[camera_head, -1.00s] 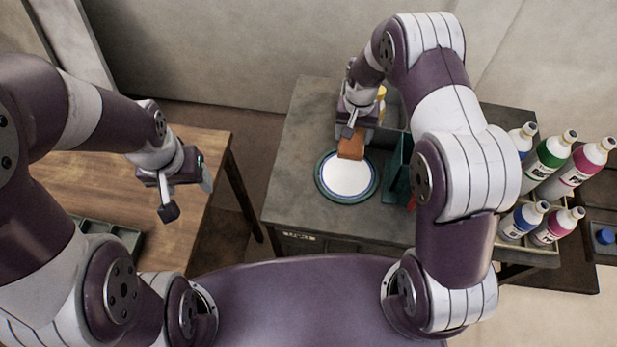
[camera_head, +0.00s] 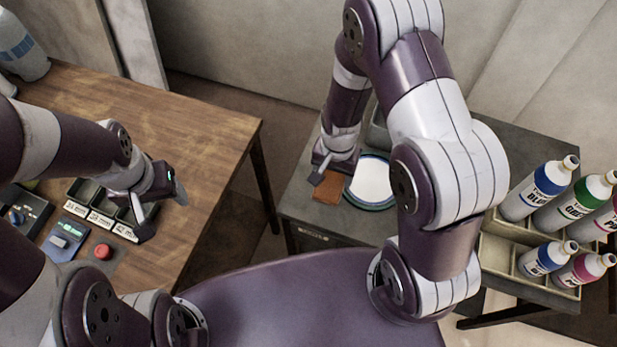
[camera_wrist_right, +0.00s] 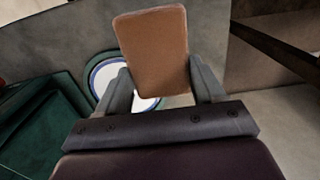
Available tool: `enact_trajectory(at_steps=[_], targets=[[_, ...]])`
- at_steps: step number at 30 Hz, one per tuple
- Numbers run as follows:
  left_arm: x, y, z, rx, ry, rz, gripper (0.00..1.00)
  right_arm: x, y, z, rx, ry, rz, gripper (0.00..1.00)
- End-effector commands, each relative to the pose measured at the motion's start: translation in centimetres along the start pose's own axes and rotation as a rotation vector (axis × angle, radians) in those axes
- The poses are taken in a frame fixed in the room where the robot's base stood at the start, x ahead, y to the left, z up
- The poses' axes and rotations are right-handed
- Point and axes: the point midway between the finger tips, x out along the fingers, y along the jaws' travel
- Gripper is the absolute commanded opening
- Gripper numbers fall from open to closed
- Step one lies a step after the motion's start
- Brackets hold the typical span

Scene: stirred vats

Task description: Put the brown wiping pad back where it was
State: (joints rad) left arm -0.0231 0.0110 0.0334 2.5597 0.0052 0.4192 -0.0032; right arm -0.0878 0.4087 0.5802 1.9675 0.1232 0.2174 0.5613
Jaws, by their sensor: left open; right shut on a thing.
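The brown wiping pad (camera_head: 328,188) is in my right gripper (camera_head: 333,167), at the left part of the grey table. In the right wrist view the pad (camera_wrist_right: 153,50) stands up between the two fingers of the right gripper (camera_wrist_right: 165,88), which are shut on it. I cannot tell whether the pad touches the table. A white round plate with a blue and green rim (camera_head: 369,202) lies just right of the pad and also shows behind it in the right wrist view (camera_wrist_right: 97,78). My left gripper (camera_head: 158,212) is open and empty by the wooden table's small compartments.
The wooden table (camera_head: 150,105) on the left bears a compartment tray (camera_head: 98,217), a small display device (camera_head: 66,238) and a red button (camera_head: 102,251). Several labelled bottles (camera_head: 540,188) stand in a rack (camera_head: 505,258) on the right. A green container (camera_wrist_right: 40,120) shows in the right wrist view.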

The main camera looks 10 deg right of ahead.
Motion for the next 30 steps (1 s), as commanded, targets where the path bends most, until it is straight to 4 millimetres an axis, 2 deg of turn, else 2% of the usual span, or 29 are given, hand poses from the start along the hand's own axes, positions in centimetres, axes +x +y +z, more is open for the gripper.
enact_trajectory(at_steps=[3,9,11,15,18,29,30], targets=[[-0.2,0.0,0.0,0.000,0.000,0.000,0.65,1.6,-2.6,-0.7,-0.002,-0.001,0.001,0.35],[-0.3,0.0,0.0,0.000,0.000,0.000,0.65,3.3,-5.3,-1.5,0.001,-0.001,0.001,0.35],[-0.3,0.0,0.0,0.000,0.000,0.000,0.65,3.7,-5.6,-1.6,0.001,-0.002,0.001,0.35],[-0.4,0.0,0.0,0.000,0.000,0.000,0.65,6.2,-5.7,-1.7,0.001,-0.003,0.003,0.35],[-0.4,0.0,0.0,0.000,0.000,0.000,0.65,7.4,-5.7,-1.8,0.001,-0.001,0.001,0.35],[-0.1,0.0,0.0,0.000,0.000,0.000,0.65,7.9,-5.7,-1.9,0.000,0.000,0.000,0.35],[-0.2,0.0,0.0,0.000,0.000,0.000,0.65,7.8,-5.7,-1.9,0.000,0.000,0.000,0.78]])
